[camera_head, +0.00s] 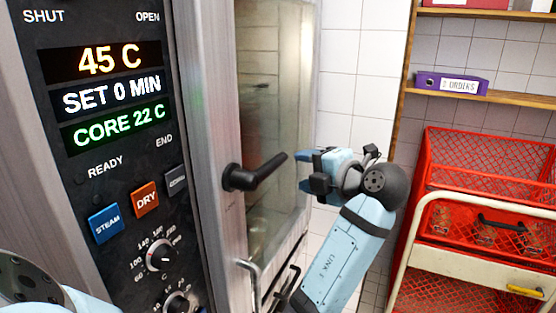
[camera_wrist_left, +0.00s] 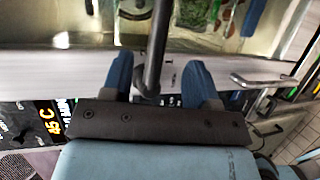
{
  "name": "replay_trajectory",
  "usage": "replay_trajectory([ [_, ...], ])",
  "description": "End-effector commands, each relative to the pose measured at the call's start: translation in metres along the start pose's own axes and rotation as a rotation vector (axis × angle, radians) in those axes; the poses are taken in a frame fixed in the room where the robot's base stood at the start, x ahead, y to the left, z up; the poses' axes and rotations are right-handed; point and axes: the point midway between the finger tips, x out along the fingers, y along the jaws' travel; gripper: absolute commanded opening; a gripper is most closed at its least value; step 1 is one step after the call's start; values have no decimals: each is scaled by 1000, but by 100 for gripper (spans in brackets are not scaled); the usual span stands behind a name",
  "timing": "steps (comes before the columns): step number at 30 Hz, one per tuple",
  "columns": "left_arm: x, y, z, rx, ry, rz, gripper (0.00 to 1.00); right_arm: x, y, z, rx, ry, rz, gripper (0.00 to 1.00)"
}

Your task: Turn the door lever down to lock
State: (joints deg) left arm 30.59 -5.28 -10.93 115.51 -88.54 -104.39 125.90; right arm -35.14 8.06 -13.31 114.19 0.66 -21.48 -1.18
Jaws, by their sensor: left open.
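The black door lever (camera_head: 262,173) sits on the metal frame of the cabinet door (camera_head: 285,90). It points right and slightly up from its round pivot. My left gripper (camera_head: 303,172) is open just right of the lever's free end. In the left wrist view the lever (camera_wrist_left: 158,40) lies between the two spread blue fingers of the gripper (camera_wrist_left: 157,68). I cannot tell whether a finger touches it. My right gripper is not in view.
The control panel (camera_head: 118,165) left of the door reads 45 C, SET 0 MIN and CORE 22 C. A metal bar handle (camera_head: 252,282) is below the lever. Red crates (camera_head: 480,165) on a cart and a shelf with a purple binder (camera_head: 452,84) stand at the right.

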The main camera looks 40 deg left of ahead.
Motion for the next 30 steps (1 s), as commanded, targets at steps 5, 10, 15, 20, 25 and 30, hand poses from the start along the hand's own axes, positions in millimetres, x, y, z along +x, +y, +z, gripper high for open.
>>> replay_trajectory([
  [5, 40, 4, 0, 4, 3, 5, 54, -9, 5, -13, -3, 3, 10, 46],
  [10, 72, 3, -1, 5, 2, 4, 54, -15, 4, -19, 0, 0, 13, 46],
  [15, 93, 2, 0, 4, -1, 3, 54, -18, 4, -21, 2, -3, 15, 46],
  [20, 100, 0, 0, 3, -2, 2, 54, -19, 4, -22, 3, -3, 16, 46],
  [25, 101, 0, 0, 3, -2, 1, 54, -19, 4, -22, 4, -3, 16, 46],
  [30, 101, 0, 0, 3, -2, 1, 33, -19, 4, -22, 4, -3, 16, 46],
])
